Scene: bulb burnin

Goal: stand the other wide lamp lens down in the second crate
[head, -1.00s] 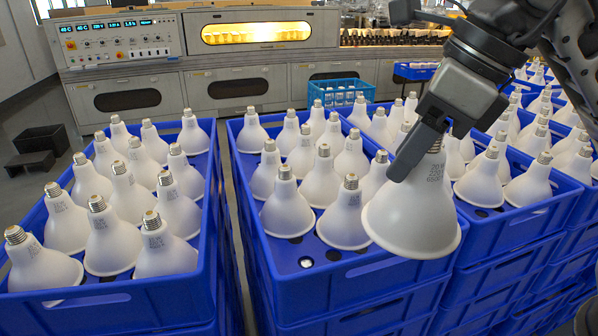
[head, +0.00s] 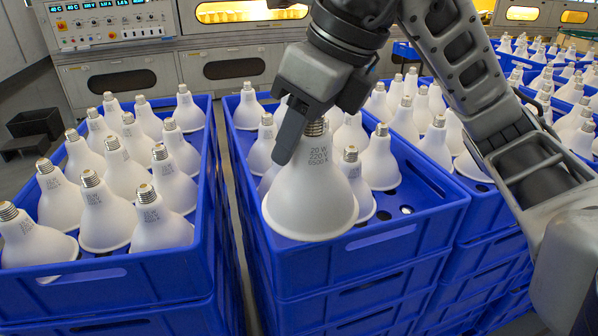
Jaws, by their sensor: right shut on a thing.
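My right gripper (head: 304,134) is shut on a wide white lamp (head: 312,198), gripping it near its screw cap. The lamp hangs upright, cap up and lens down, over the front left part of the second crate (head: 442,224), the middle blue one. It covers part of that crate's front rim, so its lens appears above rim height. The crate holds several white lamps, all cap up. A bare patch of its floor (head: 405,210) shows at the front right. The places behind the held lamp are hidden. My left gripper is not in view.
A blue crate (head: 180,282) full of lamps stands close at the left, with a narrow gap between. More lamp crates stand at the right. Lamps beside and behind the held one stand close to the gripper. A control panel (head: 105,20) is at the back.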

